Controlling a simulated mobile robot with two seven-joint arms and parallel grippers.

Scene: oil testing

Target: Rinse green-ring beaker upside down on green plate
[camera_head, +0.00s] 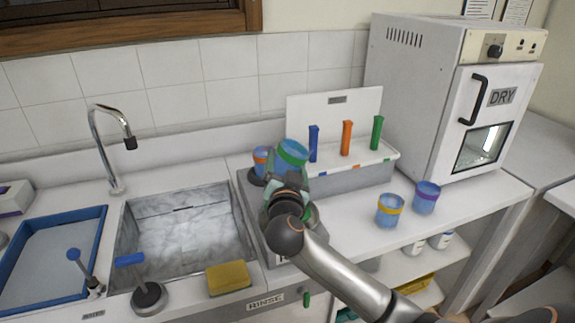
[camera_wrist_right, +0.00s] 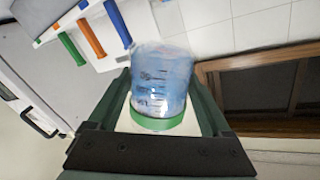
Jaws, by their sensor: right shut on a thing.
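A bit of green shows beside my wrist on the rinse unit; my arm hides most of that area, so I cannot tell the green plate clearly. My left gripper is not in view.
An orange-ring beaker (camera_head: 261,155) stands close left of the held beaker. The white rack (camera_head: 345,115) with blue, orange and green posts is just right. Yellow-ring (camera_head: 389,212) and purple-ring (camera_head: 426,198) beakers stand farther right, before the dryer (camera_head: 455,100). The sink (camera_head: 180,235) is left.

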